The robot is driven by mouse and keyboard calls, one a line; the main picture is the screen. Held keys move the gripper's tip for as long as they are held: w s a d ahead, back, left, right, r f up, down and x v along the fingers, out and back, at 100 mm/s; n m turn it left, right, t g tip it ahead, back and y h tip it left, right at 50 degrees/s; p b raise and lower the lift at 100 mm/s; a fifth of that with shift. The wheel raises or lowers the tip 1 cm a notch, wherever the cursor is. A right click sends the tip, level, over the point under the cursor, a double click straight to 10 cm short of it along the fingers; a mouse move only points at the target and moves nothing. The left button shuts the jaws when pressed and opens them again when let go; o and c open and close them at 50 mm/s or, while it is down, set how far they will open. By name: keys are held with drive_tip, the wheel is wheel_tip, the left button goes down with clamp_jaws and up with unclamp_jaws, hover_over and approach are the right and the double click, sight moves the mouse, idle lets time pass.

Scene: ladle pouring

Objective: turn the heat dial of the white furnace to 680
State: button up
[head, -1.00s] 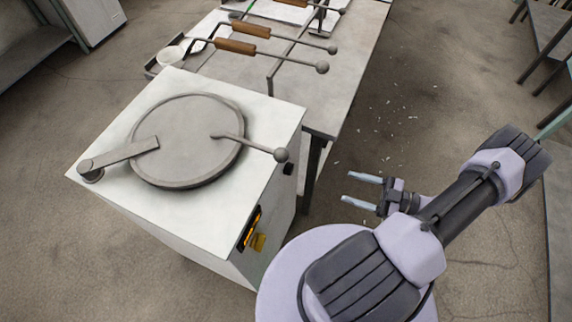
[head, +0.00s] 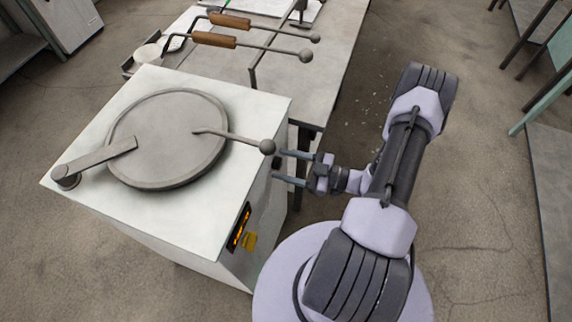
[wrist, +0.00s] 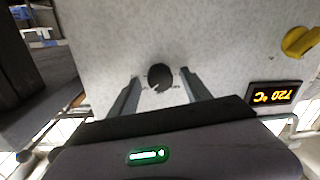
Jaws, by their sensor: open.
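The white furnace (head: 110,212) stands left of my arm in the head view, with its round grey lid (head: 165,140) closed on top. In the wrist view its front panel (wrist: 225,45) fills most of the picture. The black heat dial (wrist: 160,77) sits on that panel, between my two fingers in the picture and apart from them. In the wrist view my gripper (wrist: 158,88) straddles the dial.
A yellow knob or switch (wrist: 299,41) is on the panel near the display. The lid's ball-ended handle (head: 267,146) juts over the furnace edge close above my fingers. A metal table (head: 325,75) with ladles (head: 215,40) stands behind. Open floor lies to the right.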

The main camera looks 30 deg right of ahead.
clamp_jaws()
drive_tip(key=shift+n, duration=0.3)
drive_tip(key=n+p, duration=0.1)
drive_tip(key=n, duration=0.2)
drive_tip(key=shift+s+r+n+p, duration=0.1)
drive_tip(key=shift+n+p, duration=0.2)
drive_tip(key=shift+p, duration=0.05)
drive_tip(key=n+p, duration=0.1)
drive_tip(key=n, duration=0.7)
drive_tip(key=shift+a+n+h+p, duration=0.1)
drive_tip(key=shift+n+h+p, duration=0.25)
drive_tip(key=shift+n+h, duration=0.05)
drive_tip(key=shift+n, duration=2)
